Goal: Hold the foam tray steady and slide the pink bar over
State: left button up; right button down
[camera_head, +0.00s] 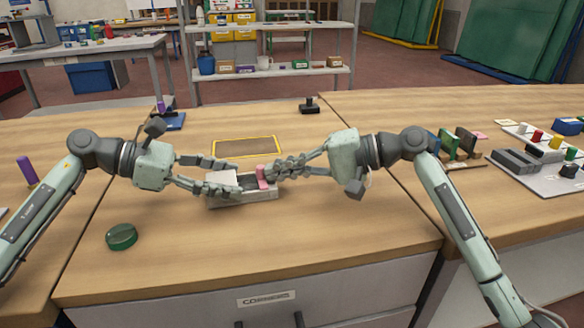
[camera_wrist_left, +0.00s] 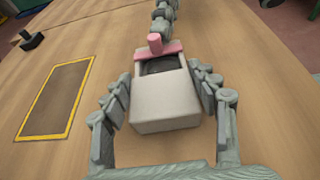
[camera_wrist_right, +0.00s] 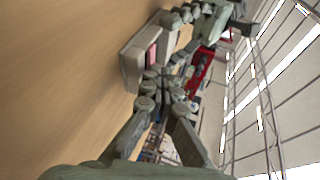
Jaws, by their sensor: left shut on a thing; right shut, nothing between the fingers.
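The pale foam tray (camera_head: 228,198) lies on the middle of the wooden table, with a dark recess in its top. The pink bar (camera_head: 261,177) lies across the tray's right part, with a pink knob standing up from it. The pink bar also shows at the far end of the tray in the left wrist view (camera_wrist_left: 158,47). My left gripper (camera_head: 238,178) is shut on the foam tray (camera_wrist_left: 165,102), one finger along each long side. My right gripper (camera_head: 276,172) is shut and empty, its fingertips at or beside the pink knob; contact cannot be told.
A yellow-bordered rectangle (camera_head: 247,147) lies on the table behind the tray. A green round object (camera_head: 121,236) is at the front left. A black knobbed block (camera_head: 309,106) stands at the back. The table front is mostly clear.

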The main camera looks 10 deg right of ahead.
jog(key=shift+a, duration=0.9)
jog(key=shift+s+d, duration=0.2)
jog(key=shift+d, duration=0.4)
jog(key=v, duration=1.2)
jog(key=shift+s+d+f, duration=0.25)
jog(key=shift+d+f, duration=0.05)
jog(key=shift+d, duration=0.15)
pick_arm(q)
jog(key=o, duration=1.2)
